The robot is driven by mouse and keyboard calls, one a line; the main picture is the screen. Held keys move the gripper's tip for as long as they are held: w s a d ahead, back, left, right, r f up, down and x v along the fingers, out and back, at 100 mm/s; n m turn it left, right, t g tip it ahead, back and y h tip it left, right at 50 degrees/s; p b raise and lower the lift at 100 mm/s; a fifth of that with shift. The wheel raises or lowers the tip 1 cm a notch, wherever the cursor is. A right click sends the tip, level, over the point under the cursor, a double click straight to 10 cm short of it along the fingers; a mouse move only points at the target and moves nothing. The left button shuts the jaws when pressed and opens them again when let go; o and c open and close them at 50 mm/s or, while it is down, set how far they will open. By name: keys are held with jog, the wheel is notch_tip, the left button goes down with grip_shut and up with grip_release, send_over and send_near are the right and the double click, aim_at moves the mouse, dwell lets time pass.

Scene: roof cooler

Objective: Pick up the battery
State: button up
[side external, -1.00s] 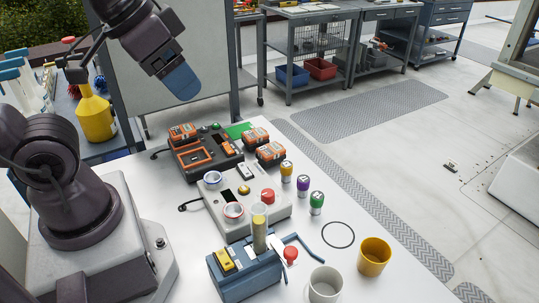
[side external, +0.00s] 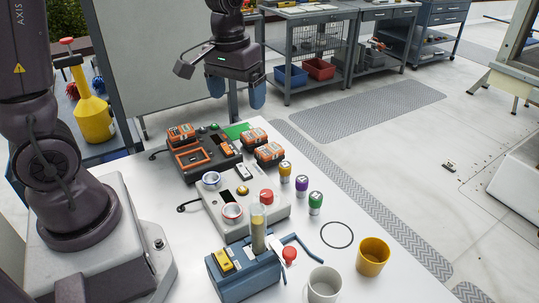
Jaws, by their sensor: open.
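Several orange-and-black blocks that look like batteries are at the far end of the white table. One battery (side external: 181,132) sits at the back left of a dark charger-like box (side external: 205,158). Two more batteries, a nearer one (side external: 269,152) and one just behind it (side external: 256,138), lie to the right of the box. Which one the task means, I cannot tell. My gripper (side external: 237,90) is open and empty, pointing down with blue fingertips, high above and beyond the far end of the table. It is apart from all the batteries.
A pale box (side external: 245,210) with round parts stands in front of the dark box. Small colored canisters (side external: 302,186) stand to its right. A blue device (side external: 245,272) with a lever, a white cup (side external: 324,286) and a yellow cup (side external: 373,257) are nearer. A black ring (side external: 337,235) lies flat.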

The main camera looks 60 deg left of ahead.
aim_at(270, 149)
jog(key=w+a+f+n, duration=1)
jog(key=w+f+n, duration=0.3)
jog(key=shift+g, duration=0.4)
jog(key=f, duration=1.2)
jog(key=shift+s+d+f, duration=0.15)
jog(key=shift+d+f, duration=0.1)
jog(key=shift+d, duration=0.15)
jog(key=c, duration=0.9)
jog(key=shift+r, duration=0.1)
